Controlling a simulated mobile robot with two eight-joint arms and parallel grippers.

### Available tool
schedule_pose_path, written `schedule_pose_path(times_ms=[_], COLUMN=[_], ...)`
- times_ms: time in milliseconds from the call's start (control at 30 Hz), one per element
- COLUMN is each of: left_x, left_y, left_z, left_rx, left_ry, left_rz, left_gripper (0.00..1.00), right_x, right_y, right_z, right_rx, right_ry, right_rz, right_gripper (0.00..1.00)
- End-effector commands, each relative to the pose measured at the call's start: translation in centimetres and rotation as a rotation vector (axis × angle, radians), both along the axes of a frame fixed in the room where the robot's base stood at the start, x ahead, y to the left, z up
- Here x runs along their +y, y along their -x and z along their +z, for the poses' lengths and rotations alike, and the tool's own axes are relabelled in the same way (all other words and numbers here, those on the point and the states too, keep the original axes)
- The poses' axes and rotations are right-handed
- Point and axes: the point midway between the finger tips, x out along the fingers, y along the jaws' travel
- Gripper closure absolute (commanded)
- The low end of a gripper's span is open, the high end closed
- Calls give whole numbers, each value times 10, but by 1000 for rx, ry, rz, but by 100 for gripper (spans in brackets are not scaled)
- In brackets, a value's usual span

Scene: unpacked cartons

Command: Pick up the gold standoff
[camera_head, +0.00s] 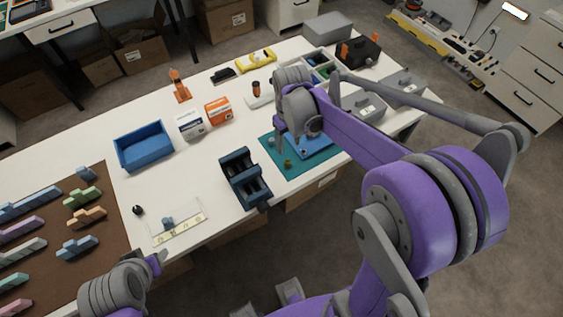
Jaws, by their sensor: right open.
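A small gold standoff (287,163) stands on the teal mat (318,168) near the table's front edge. A second small dark-gold piece (271,142) shows close to my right gripper; I cannot tell what it is. My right gripper (279,138) is open above the back left part of the mat, a little behind the gold standoff and apart from it. Its wrist and arm hide part of the mat and the blue item (318,148) on it. My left gripper (157,262) is low at the table's front edge, far from the mat; its fingers are too unclear to read.
A dark blue rack (243,178) stands just left of the mat. Grey cases (366,107) stand right of my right arm. White table shows between the bin and the rack.

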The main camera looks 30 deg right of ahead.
Motion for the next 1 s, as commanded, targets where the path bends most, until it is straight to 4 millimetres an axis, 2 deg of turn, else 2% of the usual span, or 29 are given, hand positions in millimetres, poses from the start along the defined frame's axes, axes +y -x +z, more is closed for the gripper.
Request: schedule_pose_path(times_ms=[33, 200, 433, 700, 1000], left_x=[0, 0, 0, 0, 0], left_y=[1, 2, 2, 2, 2], left_z=[-2, -5, -5, -6, -6], left_rx=[1, 3, 3, 4, 4], left_ry=[0, 0, 0, 0, 0], left_rz=[0, 0, 0, 0, 0], left_gripper=[50, 50, 50, 50, 50], right_x=[0, 0, 1, 3, 3], right_y=[0, 0, -1, -3, -3], right_z=[-10, -36, -53, -91, -96], right_rx=[1, 0, -1, -1, -1], right_ry=[0, 0, 0, 0, 0], right_rz=[0, 0, 1, 1, 1], right_gripper=[43, 43, 43, 43, 43])
